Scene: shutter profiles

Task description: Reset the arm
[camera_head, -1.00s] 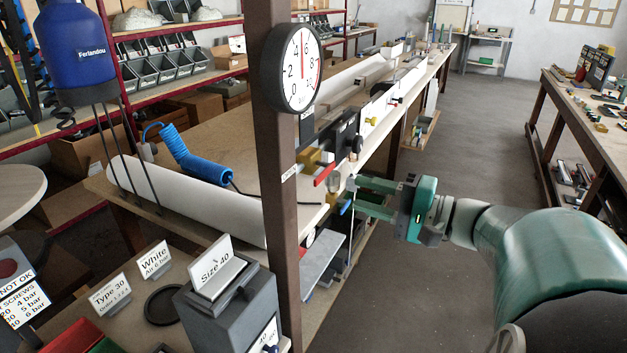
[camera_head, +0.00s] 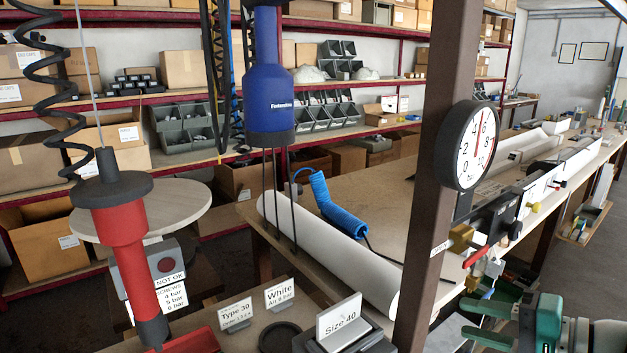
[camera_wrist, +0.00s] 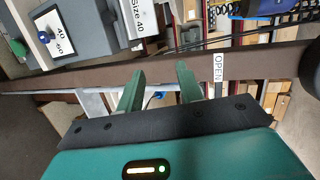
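My gripper (camera_head: 490,323) is at the lower right of the head view, a green and black body with its fingers pointing left toward the workbench. In the wrist view my gripper (camera_wrist: 160,85) shows two green fingers spread apart with nothing between them. A brown post (camera_wrist: 110,75) crosses the wrist view beyond the fingertips, with an OPEN label (camera_wrist: 219,72) just right of them. I cannot tell whether the fingers touch anything. My arm extends off to the lower right of the head view.
The brown post (camera_head: 440,150) carries a round gauge (camera_head: 472,147). A red-handled valve (camera_head: 475,256) is close above my gripper. A grey Size 40 box (camera_head: 340,335) stands left of the post. A blue tool (camera_head: 268,90) and a red tool (camera_head: 122,250) hang at left.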

